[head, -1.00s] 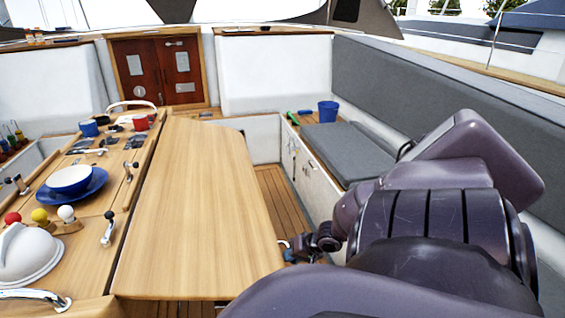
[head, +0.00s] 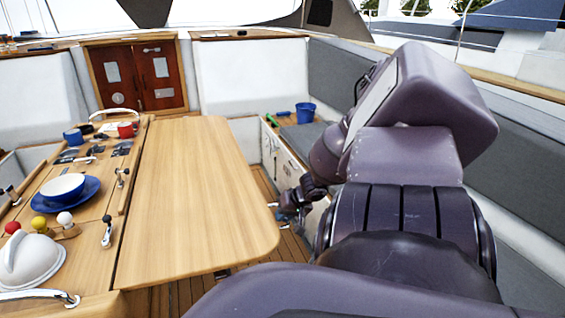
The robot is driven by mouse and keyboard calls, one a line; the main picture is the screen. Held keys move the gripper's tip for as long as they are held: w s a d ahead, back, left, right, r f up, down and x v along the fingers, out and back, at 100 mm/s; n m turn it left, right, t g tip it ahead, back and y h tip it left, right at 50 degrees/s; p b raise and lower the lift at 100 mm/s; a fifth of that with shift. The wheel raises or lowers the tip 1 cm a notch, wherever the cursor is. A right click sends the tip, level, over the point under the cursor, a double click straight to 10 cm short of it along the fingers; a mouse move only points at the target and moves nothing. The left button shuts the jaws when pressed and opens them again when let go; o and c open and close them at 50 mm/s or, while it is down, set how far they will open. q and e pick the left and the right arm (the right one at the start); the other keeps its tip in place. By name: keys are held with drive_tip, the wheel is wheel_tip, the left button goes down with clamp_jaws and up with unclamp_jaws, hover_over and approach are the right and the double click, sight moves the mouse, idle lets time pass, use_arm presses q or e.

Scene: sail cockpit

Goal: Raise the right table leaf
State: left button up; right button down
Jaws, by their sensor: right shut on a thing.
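The right table leaf (head: 190,200) is a broad, pale wooden panel joined to the right side of the cockpit table (head: 88,215). It stands out to the side and looks about level with the table top. My right gripper (head: 281,208) is at the leaf's right edge, near its front rounded corner, and is shut on that edge. The fingertips are small and partly hidden, so the exact contact is unclear. My right arm covers the area to the right of it. The underside of the leaf is hidden. My left gripper is not in view.
A grey-cushioned bench (head: 305,140) with a blue bucket (head: 306,113) lies to the right. Slatted floor shows between leaf and bench.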

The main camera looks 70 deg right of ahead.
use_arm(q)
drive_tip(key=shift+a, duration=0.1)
use_arm(e)
drive_tip(key=shift+r, duration=0.4)
drive_tip(key=c, duration=1.5)
unclamp_jaws()
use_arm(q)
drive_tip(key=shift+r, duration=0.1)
use_arm(e)
drive_tip(key=shift+o, duration=0.2)
drive_tip(key=shift+s+r, duration=0.3)
drive_tip(key=shift+r, duration=0.1)
use_arm(q)
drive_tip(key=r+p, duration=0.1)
drive_tip(key=p, duration=0.1)
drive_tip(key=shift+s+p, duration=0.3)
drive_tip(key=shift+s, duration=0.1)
use_arm(e)
drive_tip(key=v, duration=0.9)
drive_tip(key=shift+s+r, duration=0.2)
drive_tip(key=shift+r, duration=0.15)
